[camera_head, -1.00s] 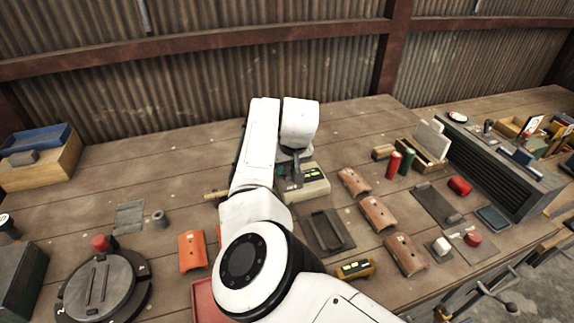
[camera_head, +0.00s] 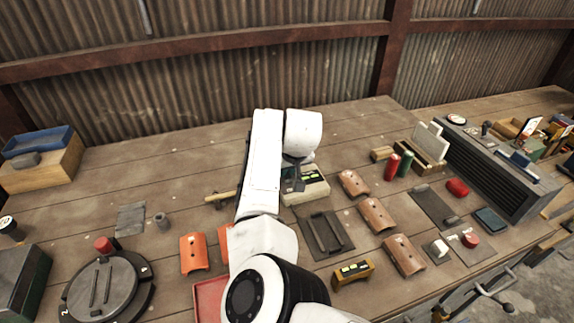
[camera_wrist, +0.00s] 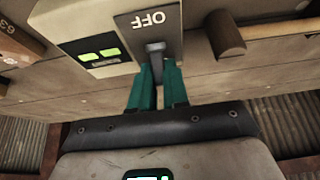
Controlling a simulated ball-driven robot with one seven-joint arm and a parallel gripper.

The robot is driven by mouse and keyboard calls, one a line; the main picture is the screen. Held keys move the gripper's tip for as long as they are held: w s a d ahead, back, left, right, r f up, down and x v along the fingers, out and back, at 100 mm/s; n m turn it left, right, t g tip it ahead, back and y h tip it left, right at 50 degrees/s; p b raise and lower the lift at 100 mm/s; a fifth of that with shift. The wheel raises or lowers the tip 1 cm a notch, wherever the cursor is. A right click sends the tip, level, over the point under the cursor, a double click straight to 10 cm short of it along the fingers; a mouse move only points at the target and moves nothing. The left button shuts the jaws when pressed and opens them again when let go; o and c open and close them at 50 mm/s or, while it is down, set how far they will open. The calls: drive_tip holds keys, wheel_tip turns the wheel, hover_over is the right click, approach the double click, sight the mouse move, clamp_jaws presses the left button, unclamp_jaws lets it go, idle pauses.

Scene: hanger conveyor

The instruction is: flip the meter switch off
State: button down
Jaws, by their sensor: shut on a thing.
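The meter (camera_head: 312,190) is a pale box with green display segments, on the bench beside my forearm in the head view. In the wrist view its pale housing (camera_wrist: 75,22) and two green readouts fill the upper left. A dark switch plate with the word OFF, upside down in this picture, carries a short grey switch lever (camera_wrist: 155,47). My gripper (camera_wrist: 157,66), with teal fingers, is shut on the lever, the fingertips close at its sides. The lever's base is partly hidden.
Curved orange-brown tiles (camera_head: 377,214) and a dark tray plate (camera_head: 326,235) lie right of and in front of the meter. Red and green cylinders (camera_head: 392,166) stand right. The bench behind is clear.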

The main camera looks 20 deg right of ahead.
sight(291, 177)
drive_tip(key=shift+s+t+p, duration=0.45)
drive_tip(key=shift+t+p, duration=0.15)
drive_tip(key=shift+t, duration=0.5)
drive_tip(key=shift+s+f+t+b, duration=0.1)
drive_tip(key=shift+s+t+b, duration=0.1)
drive_tip(key=shift+t+b, duration=0.25)
drive_tip(key=shift+s+f+t+b, duration=0.1)
drive_tip(key=shift+s+t+b, duration=0.1)
drive_tip(key=shift+t, duration=0.45)
drive_tip(key=t+b, duration=0.2)
drive_tip(key=s+t+b, duration=0.1)
drive_tip(key=t+b, duration=0.1)
drive_tip(key=b, duration=0.1)
drive_tip(key=shift+s+f, duration=0.1)
drive_tip(key=shift+f, duration=0.1)
drive_tip(key=shift+s+r+t+b, duration=0.1)
drive_tip(key=shift+t+b, duration=0.3)
drive_tip(key=shift+b, duration=0.4)
drive_tip(key=shift+r, duration=0.1)
drive_tip(key=c, duration=1.1)
unclamp_jaws()
